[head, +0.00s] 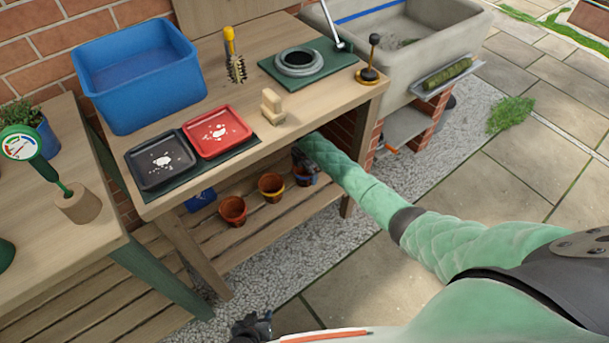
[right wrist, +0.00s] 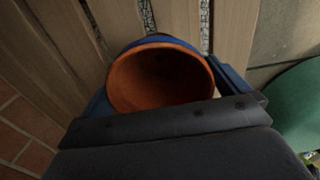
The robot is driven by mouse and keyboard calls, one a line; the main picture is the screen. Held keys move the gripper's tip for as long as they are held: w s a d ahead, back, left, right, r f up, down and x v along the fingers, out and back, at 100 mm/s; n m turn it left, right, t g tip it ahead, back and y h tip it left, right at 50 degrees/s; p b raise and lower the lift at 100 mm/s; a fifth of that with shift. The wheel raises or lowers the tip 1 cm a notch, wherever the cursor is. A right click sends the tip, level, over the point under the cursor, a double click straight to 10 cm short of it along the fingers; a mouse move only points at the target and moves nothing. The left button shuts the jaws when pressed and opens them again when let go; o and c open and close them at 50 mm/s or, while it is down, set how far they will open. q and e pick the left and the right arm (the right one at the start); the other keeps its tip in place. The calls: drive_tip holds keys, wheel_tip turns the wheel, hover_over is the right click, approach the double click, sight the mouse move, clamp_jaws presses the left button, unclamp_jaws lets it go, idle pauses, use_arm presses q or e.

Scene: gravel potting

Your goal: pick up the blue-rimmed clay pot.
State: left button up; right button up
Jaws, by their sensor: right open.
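The blue-rimmed clay pot (head: 303,177) stands on the slatted lower shelf under the potting bench, at the right end of a row of pots. My right gripper (head: 308,164) reaches in under the bench top and covers much of it. In the right wrist view the pot (right wrist: 158,78) shows its empty orange inside and a strip of blue rim. The open right gripper (right wrist: 165,95) has a finger on each side of it; I cannot tell whether they touch. My left gripper (head: 252,328) is at the bottom edge of the head view, away from the pots; its jaws are unclear.
A blue tub (head: 137,80) and two trays (head: 217,133) (head: 160,160) are above.

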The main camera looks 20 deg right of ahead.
drive_tip(key=c, duration=1)
